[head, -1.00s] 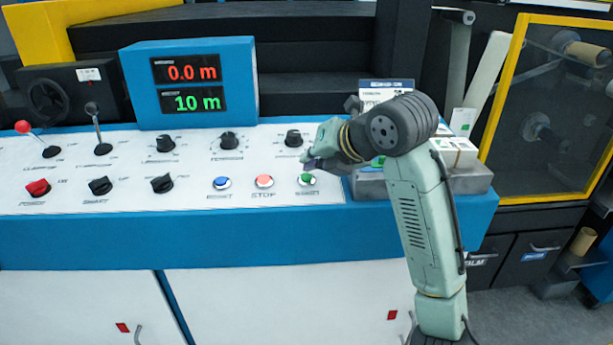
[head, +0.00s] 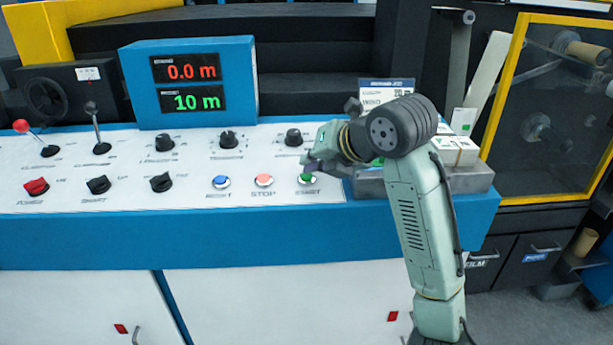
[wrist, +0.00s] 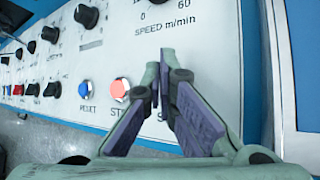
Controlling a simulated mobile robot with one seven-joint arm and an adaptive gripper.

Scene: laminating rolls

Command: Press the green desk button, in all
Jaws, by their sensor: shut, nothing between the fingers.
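The green desk button (head: 306,179) sits at the right end of a row of push buttons on the white control panel (head: 240,188), right of the pink-red stop button (head: 264,180). My gripper (head: 308,164) is shut and empty, its tips just above and behind the green button in the head view. I cannot tell whether they touch it. In the wrist view my gripper (wrist: 158,85) points at the panel, right of the red stop button (wrist: 119,89), and hides the green button.
A blue button (head: 221,182) is left of the stop button. Black knobs, including one near my gripper (head: 293,137), stand behind the buttons. A grey tray (head: 475,182) with white boxes is at the right. A display (head: 190,85) reads 0.0 m and 10 m.

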